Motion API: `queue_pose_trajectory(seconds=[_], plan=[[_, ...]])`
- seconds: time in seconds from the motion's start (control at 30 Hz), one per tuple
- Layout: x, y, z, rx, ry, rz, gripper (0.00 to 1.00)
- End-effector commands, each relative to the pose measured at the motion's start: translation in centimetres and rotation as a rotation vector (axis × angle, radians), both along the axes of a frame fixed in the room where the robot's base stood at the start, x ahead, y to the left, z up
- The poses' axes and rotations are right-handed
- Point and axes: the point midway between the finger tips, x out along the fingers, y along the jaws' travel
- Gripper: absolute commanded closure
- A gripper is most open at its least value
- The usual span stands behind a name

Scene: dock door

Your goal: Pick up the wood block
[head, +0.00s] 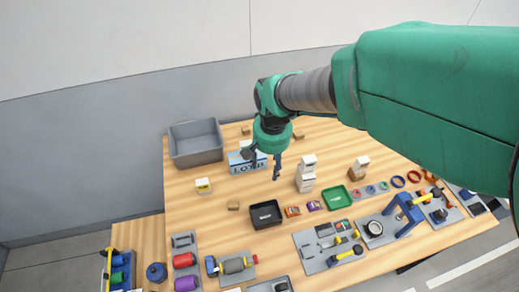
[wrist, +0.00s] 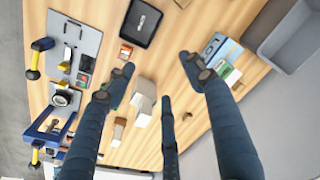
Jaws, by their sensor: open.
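Several small wood-coloured blocks lie on the table, and I cannot tell which one the task means. One wood block (head: 233,205) lies left of the black bin; it also shows at the top edge of the wrist view (wrist: 183,3). Another small block (head: 246,130) lies behind my gripper, right of the grey bin. A third block (head: 298,135) lies beyond my gripper to the right. A small brown block (wrist: 188,115) shows beside a finger in the wrist view. My gripper (head: 262,167) is open and empty above the table; its spread fingers fill the wrist view (wrist: 163,80).
A large grey bin (head: 195,153) stands at the back left. A blue and white box (head: 240,165) is close to my gripper. Stacked white boxes (head: 306,175) stand to its right. A black bin (head: 265,222), a green tray (head: 337,199) and tool boards (head: 310,262) are nearer the front.

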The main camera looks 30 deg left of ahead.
Motion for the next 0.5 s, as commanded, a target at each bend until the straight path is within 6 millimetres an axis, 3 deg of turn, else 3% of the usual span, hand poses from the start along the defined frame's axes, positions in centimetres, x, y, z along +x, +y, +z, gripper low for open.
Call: queue_pose_trajectory(seconds=[0.03,0.2,0.33,0.5], plan=[[-1.0,2.0,-1.6,-0.013,0.013,0.022,0.46],[-4.0,7.1,-6.1,-0.044,0.041,0.069,0.46],[-5.9,9.6,-8.5,-0.061,0.053,0.093,0.46],[-7.1,11.1,-10.1,-0.072,0.06,0.106,0.46]])
